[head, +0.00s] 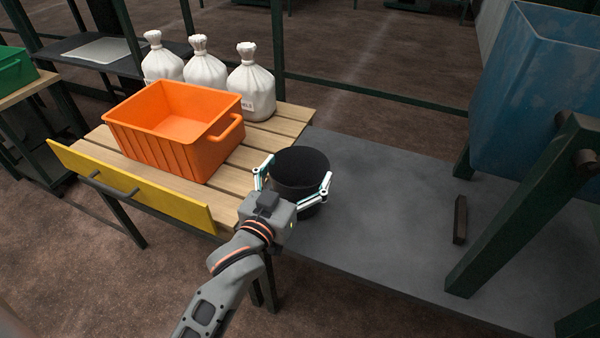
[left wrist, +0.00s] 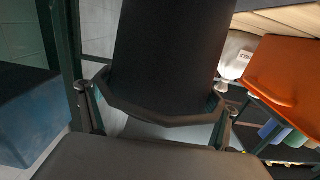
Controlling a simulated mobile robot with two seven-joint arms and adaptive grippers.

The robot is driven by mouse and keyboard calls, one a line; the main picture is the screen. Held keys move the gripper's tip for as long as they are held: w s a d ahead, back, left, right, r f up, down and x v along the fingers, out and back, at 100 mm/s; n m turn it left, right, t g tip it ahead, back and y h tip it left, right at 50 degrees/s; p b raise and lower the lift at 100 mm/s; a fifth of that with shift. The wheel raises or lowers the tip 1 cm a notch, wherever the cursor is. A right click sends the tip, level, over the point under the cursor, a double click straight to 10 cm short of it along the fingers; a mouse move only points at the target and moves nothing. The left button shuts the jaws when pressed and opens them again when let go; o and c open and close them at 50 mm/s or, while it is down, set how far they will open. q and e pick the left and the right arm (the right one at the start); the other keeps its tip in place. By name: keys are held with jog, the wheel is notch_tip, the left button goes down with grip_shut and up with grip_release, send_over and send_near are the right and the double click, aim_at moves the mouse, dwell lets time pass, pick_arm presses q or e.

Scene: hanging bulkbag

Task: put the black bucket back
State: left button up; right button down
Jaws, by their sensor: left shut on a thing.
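The black bucket (head: 300,170) is in the middle of the head view, at the right edge of the slatted wooden table, where the grey platform begins. My left gripper (head: 296,184) is shut around it, with a finger on each side. In the left wrist view the black bucket (left wrist: 165,60) fills the middle, between the fingers of my left gripper (left wrist: 158,115). The bucket's mouth faces up in the head view and looks empty. I cannot tell whether its base touches a surface. My right gripper is not in view.
An orange crate (head: 147,139) stands on the wooden table (head: 290,117), with three white sacks (head: 250,85) behind it. The grey platform (head: 390,215) is mostly clear. A blue hopper (head: 535,95) stands at right.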

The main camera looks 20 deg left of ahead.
pick_arm(q)
jog(key=shift+f, duration=0.35)
jog(key=o, duration=1.9)
jog(key=s+p, duration=0.2)
jog(key=s, duration=1)
jog(key=s+f+m+g+h, duration=0.1)
jog(key=s+f+g, duration=0.1)
jog(key=s+f, duration=0.3)
jog(key=s+d+f+m+g+h, duration=0.1)
jog(key=s+f+m+g, duration=0.1)
jog(key=s+f, duration=0.4)
jog(key=s+f+m+g, duration=0.1)
jog(key=s+f+g, duration=0.1)
jog(key=s+f, duration=0.4)
jog(key=shift+s+d+g+h, duration=0.15)
jog(key=shift+s+g+h, duration=0.05)
jog(key=shift+s, duration=0.35)
jog(key=shift+s+d+g+h, duration=0.15)
jog(key=shift+s+g+h, duration=0.05)
jog(key=shift+s, duration=0.35)
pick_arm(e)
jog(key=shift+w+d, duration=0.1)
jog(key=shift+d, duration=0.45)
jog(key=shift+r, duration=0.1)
